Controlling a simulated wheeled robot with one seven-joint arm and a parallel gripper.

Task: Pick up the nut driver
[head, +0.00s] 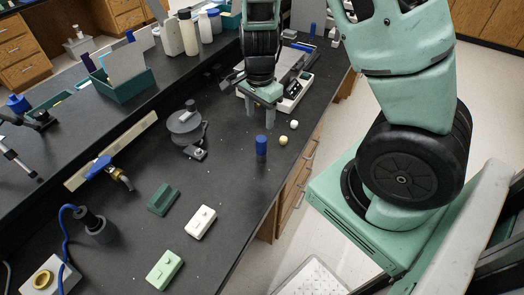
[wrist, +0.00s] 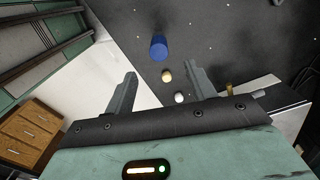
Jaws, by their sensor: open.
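I cannot pick out a nut driver for certain. A small upright blue cylinder (head: 261,145) stands on the dark bench, near its right edge; it also shows at the top of the wrist view (wrist: 158,47). A small yellow ball (head: 283,140) and a white ball (head: 293,124) lie beyond it. My gripper (head: 260,109) is open and empty, pointing down above the bench, farther back than the cylinder. In the wrist view, the yellow ball (wrist: 166,76) and white ball (wrist: 179,97) show between the fingers. A small tan piece (wrist: 229,89) shows right of the right finger, partly hidden.
A pale flat device (head: 290,100) lies behind my gripper. A round grey instrument (head: 186,125) stands to its left. Green and white blocks (head: 201,222) lie at the front. A green bin (head: 125,88) and bottles (head: 188,32) stand at the back. The bench middle is mostly clear.

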